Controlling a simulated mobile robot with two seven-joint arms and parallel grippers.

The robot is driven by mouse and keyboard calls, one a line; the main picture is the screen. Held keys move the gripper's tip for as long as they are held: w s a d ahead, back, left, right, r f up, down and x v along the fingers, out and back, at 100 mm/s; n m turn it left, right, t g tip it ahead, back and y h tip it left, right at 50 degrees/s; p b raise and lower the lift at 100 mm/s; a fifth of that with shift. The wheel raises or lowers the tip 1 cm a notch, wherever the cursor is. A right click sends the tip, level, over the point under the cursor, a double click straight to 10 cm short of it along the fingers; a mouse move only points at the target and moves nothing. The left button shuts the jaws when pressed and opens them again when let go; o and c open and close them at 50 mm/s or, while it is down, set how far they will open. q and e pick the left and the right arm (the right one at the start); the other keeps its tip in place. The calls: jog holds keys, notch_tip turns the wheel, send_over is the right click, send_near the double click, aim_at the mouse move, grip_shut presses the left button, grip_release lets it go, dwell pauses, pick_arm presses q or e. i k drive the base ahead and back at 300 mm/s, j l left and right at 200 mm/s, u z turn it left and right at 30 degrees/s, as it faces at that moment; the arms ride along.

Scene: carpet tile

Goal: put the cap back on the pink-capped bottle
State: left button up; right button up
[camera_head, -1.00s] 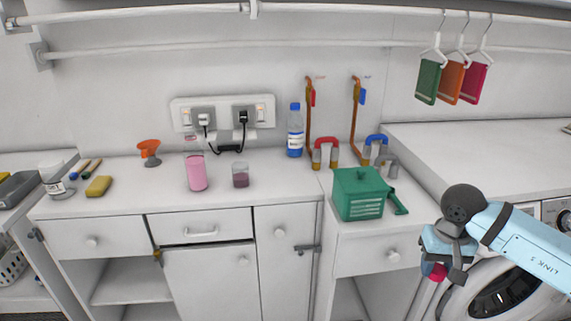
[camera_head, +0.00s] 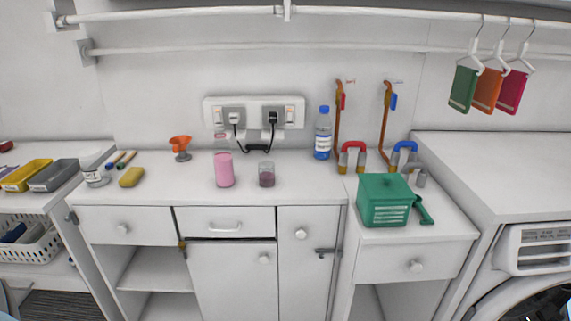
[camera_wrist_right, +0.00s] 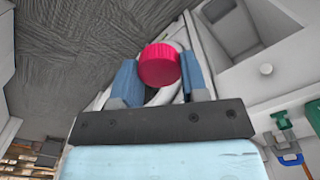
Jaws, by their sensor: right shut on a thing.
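My right gripper (camera_wrist_right: 158,78) shows in the right wrist view, shut on a round crimson-pink cap (camera_wrist_right: 159,65) held between its two blue fingers. In the head view, a clear bottle (camera_head: 224,168) with pink liquid stands upright on the white counter, left of centre. Its narrow neck is clear and shows no cap on top. The right gripper and the cap are not in the head view now, and my left gripper is in neither view.
A small glass of dark liquid (camera_head: 266,174) stands just right of the bottle. The counter front before the bottle is clear.

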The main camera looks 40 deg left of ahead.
aim_at(222, 151)
jog(key=k+j, duration=0.15)
jog(key=j, duration=0.2)
jog(key=k+j, duration=0.1)
jog(key=j, duration=0.3)
jog(key=k+j, duration=0.15)
jog(key=j, duration=0.2)
jog(key=k+j, duration=0.1)
jog(key=j, duration=0.25)
jog(key=k+j, duration=0.15)
jog(key=j, duration=0.2)
jog(key=k+j, duration=0.15)
jog(key=j, duration=0.25)
